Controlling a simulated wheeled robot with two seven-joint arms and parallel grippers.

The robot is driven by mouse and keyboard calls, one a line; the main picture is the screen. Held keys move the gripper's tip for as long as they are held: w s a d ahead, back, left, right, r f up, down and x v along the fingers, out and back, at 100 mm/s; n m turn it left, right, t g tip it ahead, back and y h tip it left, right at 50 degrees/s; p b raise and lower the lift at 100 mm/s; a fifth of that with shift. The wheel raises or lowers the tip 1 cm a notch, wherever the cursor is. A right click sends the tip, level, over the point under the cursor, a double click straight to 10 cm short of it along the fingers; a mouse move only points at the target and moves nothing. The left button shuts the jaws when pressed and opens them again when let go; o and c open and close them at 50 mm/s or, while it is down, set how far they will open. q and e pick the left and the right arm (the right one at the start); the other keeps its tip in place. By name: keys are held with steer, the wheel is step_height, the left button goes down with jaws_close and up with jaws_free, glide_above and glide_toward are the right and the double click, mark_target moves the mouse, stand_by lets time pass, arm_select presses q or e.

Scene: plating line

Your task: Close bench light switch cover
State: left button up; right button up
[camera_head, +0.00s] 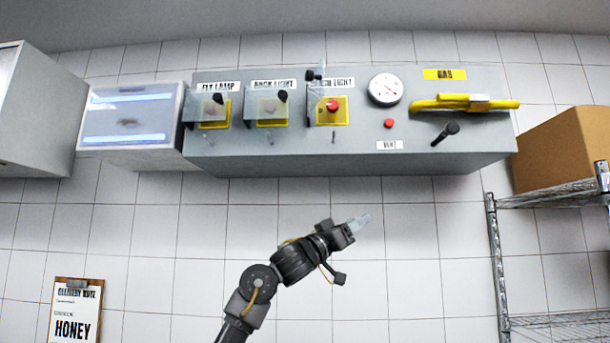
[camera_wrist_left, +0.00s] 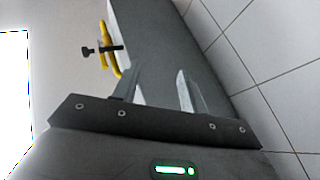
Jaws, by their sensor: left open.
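The bench light switch (camera_head: 332,106) is a red button on a yellow plate, third from the left on the grey panel. Its clear cover (camera_head: 316,90) stands swung open, with a dark knob (camera_head: 315,74) at its top. The label above it is partly hidden by the cover and reads "CH LIGHT". My left gripper (camera_head: 360,222) is open and empty, below the panel and apart from the cover. Its two pale fingers show in the left wrist view (camera_wrist_left: 160,88), where the cover cannot be made out. My right gripper is not in view.
Right of the bench switch are a gauge (camera_head: 386,89), a small red button (camera_head: 388,123) and a yellow gas handle (camera_head: 465,103). A wire shelf (camera_head: 545,199) with a cardboard box (camera_head: 565,150) stands right.

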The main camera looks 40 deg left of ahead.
arm_select(q)
steer(key=s+a+r+m+t+h, duration=0.1)
steer(key=s+a+r+m+h, duration=0.15)
steer(key=s+r, duration=1.15)
steer(key=h, duration=0.4)
glide_toward(306, 77)
steer(key=shift+m, duration=0.45)
steer(key=p+x, duration=0.7)
steer(key=x, duration=0.1)
steer(key=shift+r, duration=0.2)
steer(key=shift+w+d+r+p, duration=0.25)
steer(key=shift+w+r+p, duration=0.15)
steer(key=shift+p, duration=0.2)
steer(key=shift+f, duration=0.1)
jaws_close()
